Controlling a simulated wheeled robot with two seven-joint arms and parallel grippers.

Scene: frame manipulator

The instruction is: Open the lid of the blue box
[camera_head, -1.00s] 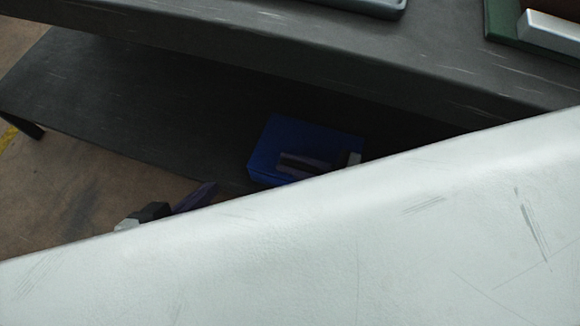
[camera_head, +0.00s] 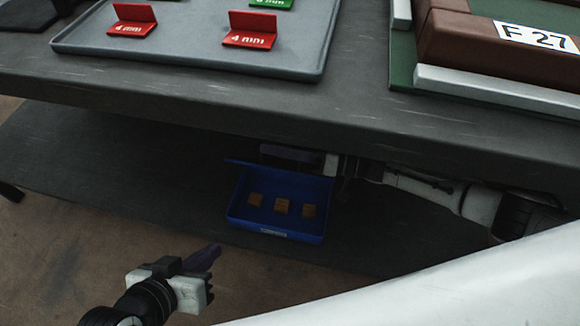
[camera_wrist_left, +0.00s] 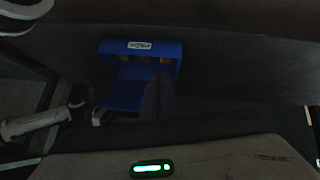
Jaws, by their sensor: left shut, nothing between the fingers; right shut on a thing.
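The blue box (camera_head: 272,233) sits on the dark lower shelf with its lid (camera_head: 247,174) swung up and back, showing three brown cubes (camera_head: 281,207) inside. The open box (camera_wrist_left: 167,47) and its lid (camera_wrist_left: 121,95) also show in the left wrist view. My right gripper (camera_head: 291,153) is at the lid's back edge, under the tabletop, shut on the lid; its fingertips are partly hidden. My left gripper (camera_head: 204,258) is shut and empty, in front and to the left of the box, apart from it. Its fingers (camera_wrist_left: 158,98) overlap the box in the left wrist view.
The thick tabletop (camera_head: 180,105) overhangs the shelf (camera_head: 110,170) close above the lid. On it are a grey tray (camera_head: 190,55) with red and green labelled pieces, and a brown block (camera_head: 500,50) marked F 27. The shelf left of the box is clear.

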